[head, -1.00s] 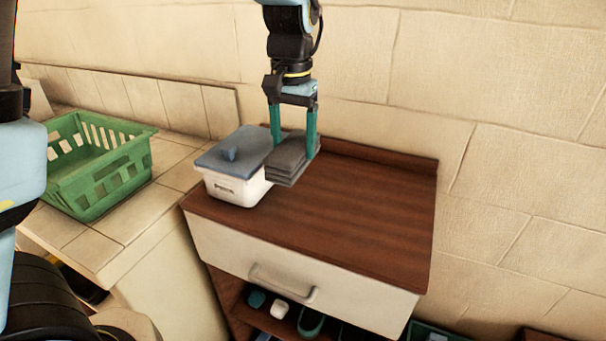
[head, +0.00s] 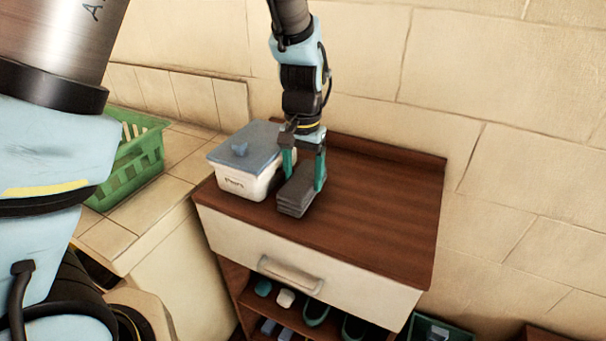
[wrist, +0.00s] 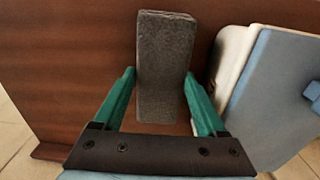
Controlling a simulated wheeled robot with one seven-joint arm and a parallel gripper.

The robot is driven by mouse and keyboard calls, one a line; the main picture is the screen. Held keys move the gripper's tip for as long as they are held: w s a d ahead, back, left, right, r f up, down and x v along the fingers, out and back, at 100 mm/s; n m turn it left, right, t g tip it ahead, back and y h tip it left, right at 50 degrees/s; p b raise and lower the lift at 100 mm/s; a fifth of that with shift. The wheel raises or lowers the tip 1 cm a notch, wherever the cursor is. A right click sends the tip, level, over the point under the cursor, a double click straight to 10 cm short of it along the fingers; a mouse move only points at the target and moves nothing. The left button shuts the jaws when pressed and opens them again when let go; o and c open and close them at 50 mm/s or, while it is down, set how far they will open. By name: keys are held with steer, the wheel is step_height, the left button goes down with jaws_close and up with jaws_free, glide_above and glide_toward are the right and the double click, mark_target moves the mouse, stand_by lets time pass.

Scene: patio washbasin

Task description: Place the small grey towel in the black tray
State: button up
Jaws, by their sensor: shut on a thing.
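The small grey towel (head: 298,194) is a folded, layered block at the left part of the brown cabinet top, just right of the white lidded box. It also shows in the wrist view (wrist: 165,65), between green fingers. My gripper (head: 304,182) is shut on the towel, one finger on each side. Whether the towel touches the cabinet top or hangs just above it is hard to tell. I see no black tray on the cabinet top. A dark container (head: 440,330) at the lower right edge is partly cut off, and I cannot tell if it is the tray.
The white box (head: 238,182) with a blue-grey lid stands close left of the towel. The brown cabinet top (head: 385,210) is clear to the right. A green basket (head: 140,165) sits on the tiled counter. Shoes (head: 316,312) lie on the shelf under the drawer (head: 330,270).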

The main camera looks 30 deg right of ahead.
mark_target(303, 179)
steer(key=o, duration=1.5)
steer(key=shift+f, duration=0.1)
step_height(303, 179, up, 12)
steer(key=b, duration=0.2)
steer(key=w+a, duration=0.2)
steer(key=w+a+f+n, duration=0.1)
steer(key=a, duration=0.2)
steer(key=w+a+n, duration=0.1)
steer(key=w+a, duration=0.1)
steer(key=a, duration=0.1)
steer(key=shift+w+f, duration=0.15)
steer(key=shift+w, duration=0.15)
steer(key=a+f+n, duration=0.1)
steer(key=a+n, duration=0.1)
steer(key=a, duration=0.7)
steer(key=a+f+n+t, duration=0.1)
steer(key=a+f+n, duration=0.1)
steer(key=a, duration=0.7)
steer(key=w+a+f+n, duration=0.1)
steer(key=a+n, duration=0.3)
steer(key=a, duration=0.5)
steer(key=shift+a+f+t, duration=0.3)
steer(key=shift+a+f, duration=0.05)
steer(key=shift+f, duration=0.25)
